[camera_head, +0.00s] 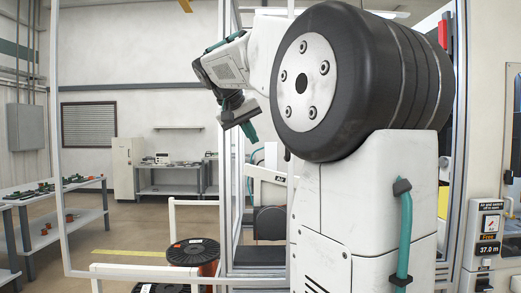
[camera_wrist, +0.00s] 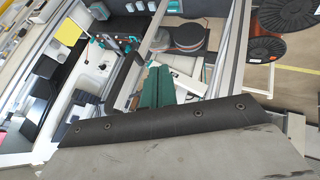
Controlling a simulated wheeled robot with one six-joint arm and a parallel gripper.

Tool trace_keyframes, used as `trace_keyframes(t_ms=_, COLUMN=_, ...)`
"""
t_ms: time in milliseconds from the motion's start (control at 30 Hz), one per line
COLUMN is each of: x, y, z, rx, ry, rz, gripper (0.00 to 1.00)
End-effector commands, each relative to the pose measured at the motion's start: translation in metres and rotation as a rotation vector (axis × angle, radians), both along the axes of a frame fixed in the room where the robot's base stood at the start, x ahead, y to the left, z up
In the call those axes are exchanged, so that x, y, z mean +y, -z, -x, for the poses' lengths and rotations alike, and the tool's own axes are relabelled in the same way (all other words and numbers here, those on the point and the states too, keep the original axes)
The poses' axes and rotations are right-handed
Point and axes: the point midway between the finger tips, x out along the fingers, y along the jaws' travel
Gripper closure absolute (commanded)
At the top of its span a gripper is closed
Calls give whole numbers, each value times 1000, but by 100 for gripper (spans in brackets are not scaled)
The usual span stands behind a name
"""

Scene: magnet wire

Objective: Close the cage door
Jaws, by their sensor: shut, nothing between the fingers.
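The cage door appears in the head view as a large, see-through panel with a thin pale frame (camera_head: 58,150). It stands swung out to the left of the cage opening, its bottom rail low in the picture. The cage's upright post (camera_head: 237,190) stands to its right. My gripper (camera_head: 250,131) hangs from my arm near this post, to the right of the door's far-left edge; much of it is hidden. In the wrist view, its green fingers (camera_wrist: 156,80) are together and empty. I cannot tell whether it touches the door frame.
Wire spools (camera_head: 193,253) stand low behind the door panel, by a white rail (camera_head: 170,215). Dark spools also show in the wrist view (camera_wrist: 283,15). A workbench (camera_head: 65,225) stands at the left. Open floor lies between it and the back wall.

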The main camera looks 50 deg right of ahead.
Motion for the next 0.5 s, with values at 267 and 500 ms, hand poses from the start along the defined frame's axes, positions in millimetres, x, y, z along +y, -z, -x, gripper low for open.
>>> trace_keyframes(t_ms=267, x=-33, y=39, z=3, rx=4, ry=4, rz=-3, gripper=100)
trace_keyframes(t_ms=500, x=-64, y=75, z=5, rx=1, ry=3, rz=-3, gripper=100)
